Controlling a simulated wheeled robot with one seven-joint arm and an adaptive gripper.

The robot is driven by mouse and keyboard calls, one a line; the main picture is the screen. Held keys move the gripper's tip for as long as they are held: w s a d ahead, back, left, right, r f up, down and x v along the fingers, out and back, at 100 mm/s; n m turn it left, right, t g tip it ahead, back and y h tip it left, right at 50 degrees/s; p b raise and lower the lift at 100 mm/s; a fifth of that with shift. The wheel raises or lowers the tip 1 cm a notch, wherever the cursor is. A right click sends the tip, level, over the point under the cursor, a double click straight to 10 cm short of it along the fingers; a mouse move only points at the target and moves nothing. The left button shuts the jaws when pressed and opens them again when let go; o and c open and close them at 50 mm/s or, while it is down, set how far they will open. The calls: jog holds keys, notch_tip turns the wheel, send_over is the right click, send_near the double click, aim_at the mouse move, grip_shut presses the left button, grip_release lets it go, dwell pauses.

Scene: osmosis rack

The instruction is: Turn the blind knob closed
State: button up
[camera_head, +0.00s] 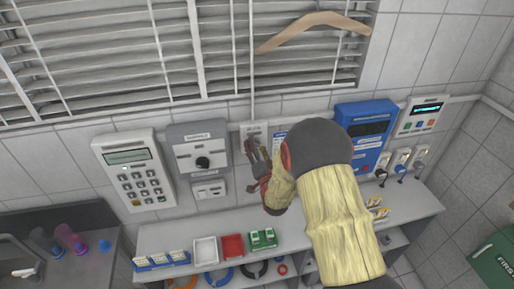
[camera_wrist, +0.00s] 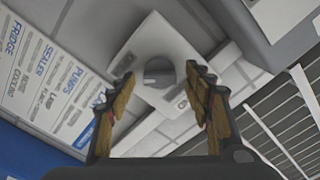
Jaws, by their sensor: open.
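The blind knob (camera_wrist: 159,73) is a round grey dial with a raised grip bar on a white square plate (camera_wrist: 146,40) on the wall. In the wrist view the bar lies roughly across the picture. In the head view the plate (camera_head: 254,128) is below the blind's cord, and the knob is hidden or too small to make out there. My gripper (camera_wrist: 160,78) is open and empty, with one finger on each side of the knob and apart from it; whether the tips reach its depth I cannot tell. It also shows in the head view (camera_head: 257,165).
White slatted blinds (camera_head: 110,60) hang above, with a wooden hanger (camera_head: 315,28). A grey box with a black dial (camera_head: 197,148) and a keypad panel (camera_head: 135,172) are left of my gripper. A blue device (camera_head: 366,130) is right. A shelf (camera_head: 190,235) with small trays is below.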

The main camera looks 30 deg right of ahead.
jog(key=shift+c, duration=0.5)
jog(key=c, duration=1.1)
jog(key=shift+o, duration=0.2)
jog(key=shift+f+b, duration=0.1)
jog(key=shift+b, duration=0.45)
jog(key=shift+a+n+b, duration=0.15)
jog(key=shift+n+b, duration=6.55)
jog(key=shift+b, duration=2.05)
jog(key=shift+a+n+b, duration=0.1)
jog(key=shift+n+b, duration=6.6)
jog(key=shift+b, duration=2.05)
